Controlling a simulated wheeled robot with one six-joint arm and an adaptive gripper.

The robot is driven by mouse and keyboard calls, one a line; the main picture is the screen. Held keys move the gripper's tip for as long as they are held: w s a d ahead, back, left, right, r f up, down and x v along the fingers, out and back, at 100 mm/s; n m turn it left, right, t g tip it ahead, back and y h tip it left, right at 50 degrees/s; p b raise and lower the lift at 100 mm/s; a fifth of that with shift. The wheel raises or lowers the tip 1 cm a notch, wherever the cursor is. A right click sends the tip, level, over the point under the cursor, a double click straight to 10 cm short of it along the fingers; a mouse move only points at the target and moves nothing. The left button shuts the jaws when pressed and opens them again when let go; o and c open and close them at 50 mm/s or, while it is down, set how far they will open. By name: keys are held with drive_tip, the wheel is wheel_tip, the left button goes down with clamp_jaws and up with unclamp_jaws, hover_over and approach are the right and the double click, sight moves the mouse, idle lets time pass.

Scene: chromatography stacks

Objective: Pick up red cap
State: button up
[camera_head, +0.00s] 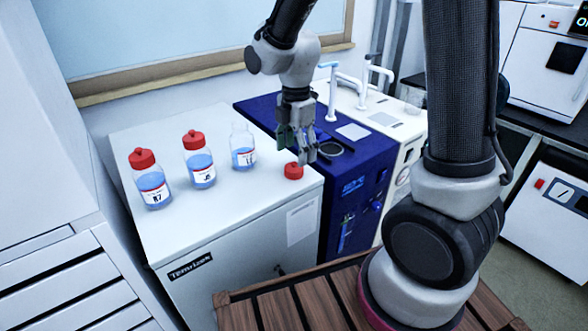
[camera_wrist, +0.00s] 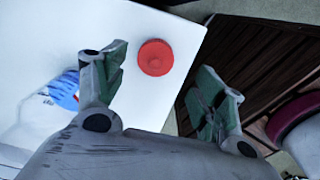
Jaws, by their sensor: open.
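A loose red cap (camera_head: 293,171) lies on the white top of the Temrizek cabinet (camera_head: 250,190), near its right edge. In the wrist view the red cap (camera_wrist: 155,57) shows as a round disc beyond and between the fingers, nearer the left one. My gripper (camera_head: 303,152) hangs above and close to the cap in the head view. In the wrist view my gripper (camera_wrist: 165,85) has its green-padded fingers spread apart with nothing between the pads. The uncapped bottle (camera_head: 243,150) with blue liquid stands left of the gripper.
Two red-capped bottles stand further left: one marked R7 (camera_head: 152,182) and another (camera_head: 200,163). A blue instrument (camera_head: 352,190) adjoins the cabinet on the right. The cabinet top in front of the bottles is clear.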

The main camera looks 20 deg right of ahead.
sight(294, 162)
drive_tip(key=f, duration=0.5)
drive_tip(key=shift+w+a+f, duration=0.2)
drive_tip(key=shift+w+f, duration=0.05)
drive_tip(key=shift+f, duration=0.1)
drive_tip(key=shift+c, duration=0.3)
drive_tip(key=c, duration=0.8)
